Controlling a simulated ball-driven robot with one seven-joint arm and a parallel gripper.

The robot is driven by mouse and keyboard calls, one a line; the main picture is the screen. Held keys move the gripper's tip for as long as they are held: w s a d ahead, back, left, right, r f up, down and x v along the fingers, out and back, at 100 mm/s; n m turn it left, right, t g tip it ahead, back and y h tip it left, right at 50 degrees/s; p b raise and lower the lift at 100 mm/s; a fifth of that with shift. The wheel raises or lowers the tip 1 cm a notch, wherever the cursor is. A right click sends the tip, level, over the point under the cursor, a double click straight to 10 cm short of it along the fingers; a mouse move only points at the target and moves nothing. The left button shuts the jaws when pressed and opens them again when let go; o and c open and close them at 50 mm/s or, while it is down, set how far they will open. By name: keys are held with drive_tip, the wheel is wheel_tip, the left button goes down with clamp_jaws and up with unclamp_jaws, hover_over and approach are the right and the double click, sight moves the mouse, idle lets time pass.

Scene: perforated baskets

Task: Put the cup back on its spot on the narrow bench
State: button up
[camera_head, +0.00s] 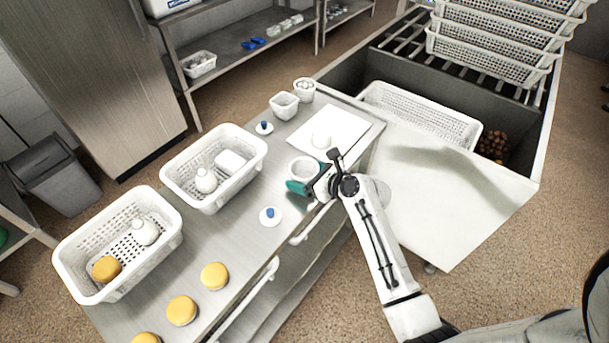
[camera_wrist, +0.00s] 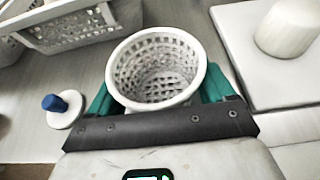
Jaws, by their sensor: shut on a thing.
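The cup (camera_head: 303,168) is white with perforated walls. It stands upright between the green fingers of my gripper (camera_head: 306,176), which is shut on it. In the wrist view the cup (camera_wrist: 158,68) shows its open, empty inside, with one green finger on either side of my gripper (camera_wrist: 157,85). The narrow bench (camera_head: 238,238) is a steel top running from lower left to upper right. The cup is over it, beside the white board. I cannot tell whether its base touches the steel.
A white board (camera_head: 357,128) with a white cylinder (camera_head: 321,139) lies beyond the cup. White discs with blue knobs (camera_head: 270,218) (camera_head: 264,129) stand nearby. Two perforated baskets (camera_head: 72,262) (camera_head: 177,172) and several yellow rounds (camera_head: 182,310) occupy the bench's left part.

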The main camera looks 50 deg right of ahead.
drive_tip(key=shift+f, duration=0.15)
drive_tip(key=o, duration=0.9)
drive_tip(key=shift+c, duration=0.2)
